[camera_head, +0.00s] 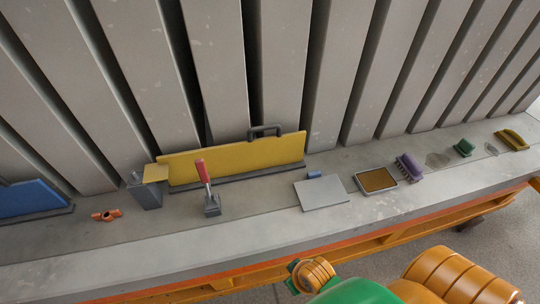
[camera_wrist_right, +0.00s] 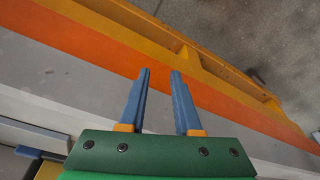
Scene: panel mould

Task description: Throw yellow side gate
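The yellow side gate (camera_head: 235,160) stands upright on the grey bench against the tall grey panels, with a dark handle (camera_head: 264,132) on its top edge. A clamp with a red lever (camera_head: 203,172) stands in front of it, lever raised. A grey post with a yellow top (camera_head: 148,188) stands at the gate's left end. In the right wrist view, my right gripper (camera_wrist_right: 160,75) is open and empty over the orange edge of the bench. In the head view, an orange and green part of my arm shows at the bottom, away from the gate. My left gripper is not in view.
On the bench lie an orange fitting (camera_head: 107,215), a blue gate (camera_head: 32,199), a grey plate (camera_head: 321,194), a brown-filled tray (camera_head: 376,180), a purple brush (camera_head: 409,167), a green block (camera_head: 464,147) and a yellow-handled item (camera_head: 511,139). The front strip of the bench is clear.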

